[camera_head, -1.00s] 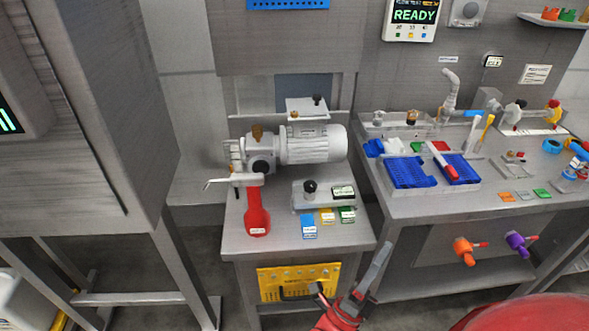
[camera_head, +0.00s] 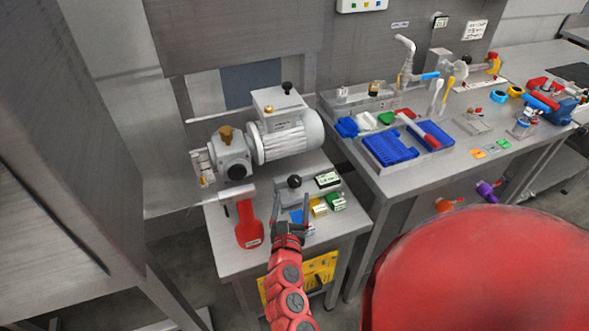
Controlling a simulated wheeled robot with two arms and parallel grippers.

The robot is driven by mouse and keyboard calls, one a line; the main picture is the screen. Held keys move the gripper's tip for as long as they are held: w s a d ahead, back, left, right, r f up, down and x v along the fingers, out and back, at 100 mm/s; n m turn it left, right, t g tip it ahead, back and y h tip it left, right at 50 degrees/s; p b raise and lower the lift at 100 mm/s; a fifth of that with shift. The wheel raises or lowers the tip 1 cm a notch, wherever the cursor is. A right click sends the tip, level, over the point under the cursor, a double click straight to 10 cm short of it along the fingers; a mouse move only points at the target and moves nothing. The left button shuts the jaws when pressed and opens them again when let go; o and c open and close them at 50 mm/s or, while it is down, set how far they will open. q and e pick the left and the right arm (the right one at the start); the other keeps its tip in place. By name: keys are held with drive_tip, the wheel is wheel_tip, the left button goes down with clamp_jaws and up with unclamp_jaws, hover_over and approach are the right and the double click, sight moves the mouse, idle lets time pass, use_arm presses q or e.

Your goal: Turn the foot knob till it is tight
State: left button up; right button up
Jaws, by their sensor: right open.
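A white motor and pump unit (camera_head: 286,140) sits at the back of the small steel table (camera_head: 230,268). A brass-coloured knob (camera_head: 226,134) stands on its pump head, and a black knob (camera_head: 287,88) tops the box above the motor. In front of the motor, a grey plate (camera_head: 320,190) carries a black ball knob (camera_head: 294,182). I cannot tell for sure which is the foot knob. My right gripper (camera_head: 289,203) is open and empty over the table, just in front of the ball knob. It seems apart from it and partly covers the blue label block. My left gripper is out of view.
A red-handled tool (camera_head: 249,226) stands left of my right gripper. A yellow panel (camera_head: 315,275) is below the tabletop. The right-hand bench holds blue trays (camera_head: 388,148) and taps.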

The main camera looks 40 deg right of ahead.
sight(295, 176)
drive_tip(key=p+x, duration=0.1)
drive_tip(key=x, duration=0.9)
drive_tip(key=shift+w+d, duration=0.1)
drive_tip(key=shift+d, duration=0.15)
drive_tip(key=shift+c, duration=0.3)
clamp_jaws()
